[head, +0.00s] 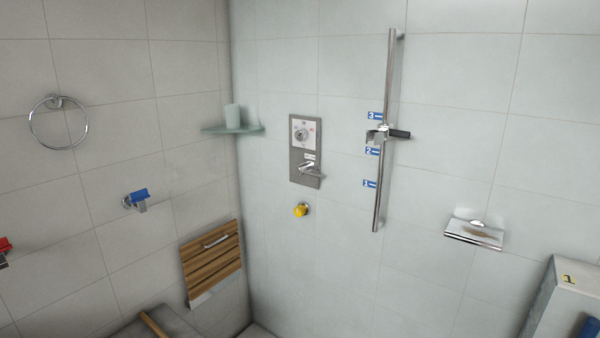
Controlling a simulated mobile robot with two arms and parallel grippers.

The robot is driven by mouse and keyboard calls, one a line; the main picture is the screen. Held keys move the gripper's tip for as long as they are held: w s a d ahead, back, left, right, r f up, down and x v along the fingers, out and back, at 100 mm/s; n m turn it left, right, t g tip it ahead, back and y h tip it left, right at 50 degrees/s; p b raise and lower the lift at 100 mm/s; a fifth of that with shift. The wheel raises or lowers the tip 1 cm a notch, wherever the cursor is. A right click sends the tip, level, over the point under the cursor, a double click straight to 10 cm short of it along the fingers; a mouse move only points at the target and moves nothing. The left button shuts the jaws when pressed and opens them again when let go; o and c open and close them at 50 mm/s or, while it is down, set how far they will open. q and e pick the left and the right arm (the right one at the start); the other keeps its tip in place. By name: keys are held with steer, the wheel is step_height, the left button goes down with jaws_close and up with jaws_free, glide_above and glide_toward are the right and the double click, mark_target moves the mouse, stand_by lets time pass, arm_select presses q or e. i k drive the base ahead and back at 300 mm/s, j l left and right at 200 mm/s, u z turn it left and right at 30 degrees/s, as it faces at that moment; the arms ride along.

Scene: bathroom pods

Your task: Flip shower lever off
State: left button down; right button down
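The shower control panel (296,157) is a grey upright plate on the back wall, right of the corner. A chrome lever (312,170) sits on its lower half and points to the right, slightly downward. Above it, a lighter square plate holds a round dial (301,134) with small markings. A yellow round knob (301,210) is on the wall below the panel. Neither of my grippers is in view, and nothing covers the lever.
A vertical chrome rail (385,80) with a slider and numbered blue labels is right of the panel. A folded wooden seat (211,262), towel ring (59,143) and soap dish (474,233) are on the walls.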

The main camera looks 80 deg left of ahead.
mark_target(299, 170)
steer(key=u, duration=2.65)
